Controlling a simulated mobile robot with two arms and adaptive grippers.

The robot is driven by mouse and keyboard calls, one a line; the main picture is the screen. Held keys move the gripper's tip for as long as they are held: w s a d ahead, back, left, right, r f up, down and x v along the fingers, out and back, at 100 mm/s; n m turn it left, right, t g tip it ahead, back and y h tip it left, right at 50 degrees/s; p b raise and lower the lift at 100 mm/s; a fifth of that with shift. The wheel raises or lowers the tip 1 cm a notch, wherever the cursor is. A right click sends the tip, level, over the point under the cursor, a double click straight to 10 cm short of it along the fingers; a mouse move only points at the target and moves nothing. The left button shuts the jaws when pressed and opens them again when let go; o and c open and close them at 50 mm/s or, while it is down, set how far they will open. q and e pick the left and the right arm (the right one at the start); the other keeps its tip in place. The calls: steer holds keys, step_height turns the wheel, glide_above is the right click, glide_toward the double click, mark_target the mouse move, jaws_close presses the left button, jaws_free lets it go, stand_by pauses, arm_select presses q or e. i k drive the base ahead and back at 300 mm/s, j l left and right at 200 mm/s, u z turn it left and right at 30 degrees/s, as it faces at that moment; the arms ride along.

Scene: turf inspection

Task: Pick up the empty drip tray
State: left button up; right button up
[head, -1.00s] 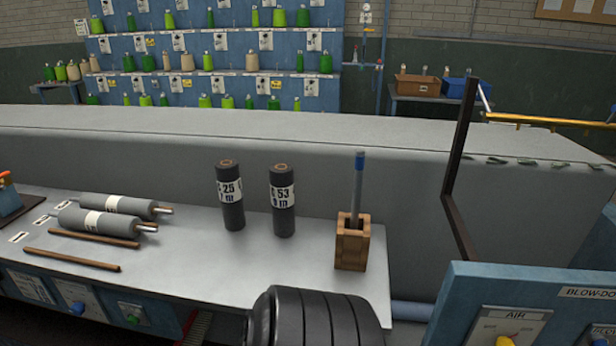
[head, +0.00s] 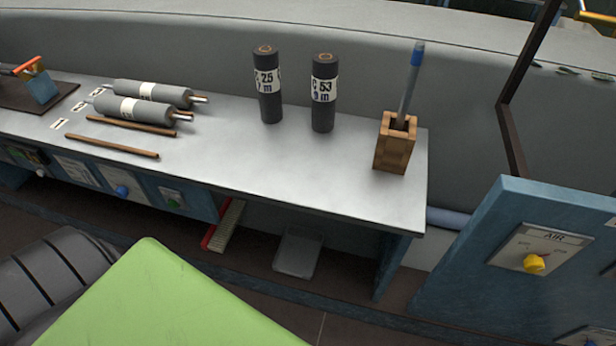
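A shallow grey tray-like object (head: 298,252) sits low under the right part of the bench, near the floor, in the head view. It looks like the drip tray. Its visible surface is plain and I see nothing lying in it. The bench top hides the area behind and above it. Neither of my grippers shows in the head view.
A grey bench (head: 240,170) carries rollers, rods, two labelled dark cylinders (head: 268,90) and a wooden holder (head: 394,150). A red-edged brush-like object (head: 224,226) is left of the tray. A blue panel (head: 470,265) stands right. A green surface (head: 150,300) fills the lower left.

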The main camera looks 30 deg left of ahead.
mark_target(296, 257)
steer(key=u, duration=1.05)
